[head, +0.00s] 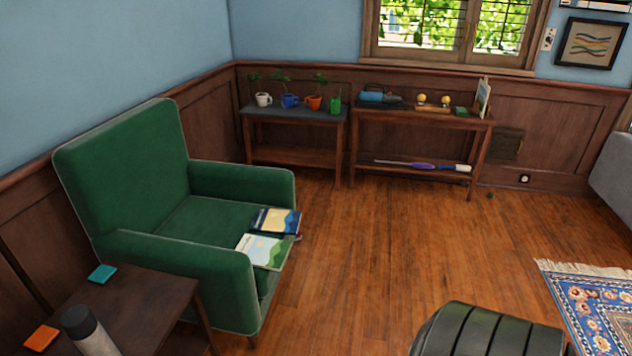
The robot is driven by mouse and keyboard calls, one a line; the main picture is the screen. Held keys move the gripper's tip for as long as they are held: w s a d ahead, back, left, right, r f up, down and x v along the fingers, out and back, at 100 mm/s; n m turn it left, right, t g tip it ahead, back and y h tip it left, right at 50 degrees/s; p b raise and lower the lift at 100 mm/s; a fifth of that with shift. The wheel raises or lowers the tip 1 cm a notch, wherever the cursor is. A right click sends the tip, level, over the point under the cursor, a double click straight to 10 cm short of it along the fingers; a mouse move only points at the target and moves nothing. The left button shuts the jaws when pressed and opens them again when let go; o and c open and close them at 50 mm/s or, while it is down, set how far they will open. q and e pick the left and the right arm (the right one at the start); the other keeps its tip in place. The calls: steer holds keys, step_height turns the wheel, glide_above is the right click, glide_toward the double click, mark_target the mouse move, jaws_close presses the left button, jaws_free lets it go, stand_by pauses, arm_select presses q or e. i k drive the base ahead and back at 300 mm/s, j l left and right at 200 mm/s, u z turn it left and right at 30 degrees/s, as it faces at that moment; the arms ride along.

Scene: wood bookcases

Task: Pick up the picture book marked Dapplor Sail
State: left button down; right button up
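Two picture books lie on the front of the seat of a green armchair (200,222). One has a dark blue cover with yellow and white areas (277,221). The other, nearer and overlapping the seat's front edge, has a pale cover with green and yellow shapes (264,251). A bit of something reddish shows beside the blue book's lower right edge. The cover titles are too small to read, so I cannot tell which is Dapplor Sail. Neither of my grippers is in view.
A brown side table (142,305) holds a teal coaster (102,274), an orange coaster (40,338) and a bottle (88,330). Low tables with potted plants and a standing book (484,97) line the back wall. A black ribbed thing (490,332) is at the bottom. Wood floor before the chair is clear.

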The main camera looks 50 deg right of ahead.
mark_target(266, 220)
steer(key=l+z, duration=0.15)
steer(key=l, duration=0.25)
steer(key=i+l+z, duration=0.15)
steer(key=l, duration=0.25)
steer(key=i+l+z, duration=0.15)
steer(key=l, duration=0.25)
steer(key=l+z, duration=0.15)
steer(key=l, duration=0.25)
steer(key=i+l, duration=0.2)
steer(key=l, duration=0.2)
